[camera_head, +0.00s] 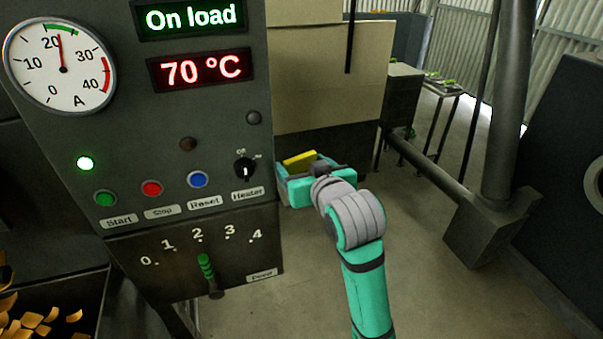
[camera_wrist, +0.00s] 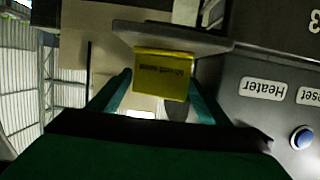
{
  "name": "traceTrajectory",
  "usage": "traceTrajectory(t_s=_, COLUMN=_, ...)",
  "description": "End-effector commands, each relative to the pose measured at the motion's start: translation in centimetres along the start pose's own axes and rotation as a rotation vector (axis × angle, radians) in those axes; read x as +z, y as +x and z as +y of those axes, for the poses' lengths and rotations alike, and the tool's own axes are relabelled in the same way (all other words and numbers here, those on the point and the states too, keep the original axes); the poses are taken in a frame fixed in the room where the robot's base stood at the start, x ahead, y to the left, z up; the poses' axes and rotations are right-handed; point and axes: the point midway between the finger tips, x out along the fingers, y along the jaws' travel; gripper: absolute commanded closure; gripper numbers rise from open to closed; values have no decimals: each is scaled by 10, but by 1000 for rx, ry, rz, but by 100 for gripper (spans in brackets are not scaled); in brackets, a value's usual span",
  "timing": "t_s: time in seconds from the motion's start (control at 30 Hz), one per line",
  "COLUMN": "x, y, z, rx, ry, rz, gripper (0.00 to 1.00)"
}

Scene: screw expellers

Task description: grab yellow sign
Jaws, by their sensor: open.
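The yellow sign (camera_head: 300,159) shows as a small slanted patch just beyond my gripper (camera_head: 296,180) in the head view. In the wrist view the yellow sign (camera_wrist: 163,75) is a rectangular plate with dark upside-down lettering. It hangs below a grey ledge. The two teal fingers of my gripper (camera_wrist: 160,92) are apart, one on each side of the sign, with visible gaps. The sign appears between or just beyond the fingertips; the exact depth is hard to tell. My gripper is open and holds nothing.
A grey control panel (camera_head: 130,130) with a dial, displays, buttons and a heater switch (camera_head: 245,168) stands close left of my gripper. A green lever (camera_head: 207,270) sticks out below. A dark post (camera_head: 508,110) and pipe stand at right. The floor (camera_head: 440,270) between is clear.

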Motion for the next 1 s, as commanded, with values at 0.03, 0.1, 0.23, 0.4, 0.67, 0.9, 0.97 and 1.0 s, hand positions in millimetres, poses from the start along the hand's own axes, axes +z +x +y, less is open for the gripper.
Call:
traceTrajectory(t_s=0.03, x=0, y=0, z=-1, rx=-1, ry=0, rz=0, gripper=29)
traceTrajectory(t_s=0.1, x=0, y=0, z=-2, rx=-2, ry=-1, rz=0, gripper=29)
traceTrajectory(t_s=0.23, x=0, y=0, z=-2, rx=-2, ry=-1, rz=0, gripper=50)
traceTrajectory(t_s=0.4, x=0, y=0, z=-2, rx=-2, ry=-1, rz=0, gripper=55)
traceTrajectory(t_s=0.67, x=-1, y=0, z=-2, rx=-2, ry=-1, rz=1, gripper=55)
traceTrajectory(t_s=0.9, x=-12, y=-3, z=-2, rx=-2, ry=-1, rz=2, gripper=55)
traceTrajectory(t_s=0.97, x=-15, y=-4, z=-2, rx=-2, ry=-1, rz=2, gripper=55)
traceTrajectory(t_s=1.0, x=-18, y=-5, z=-2, rx=-3, ry=-2, rz=2, gripper=55)
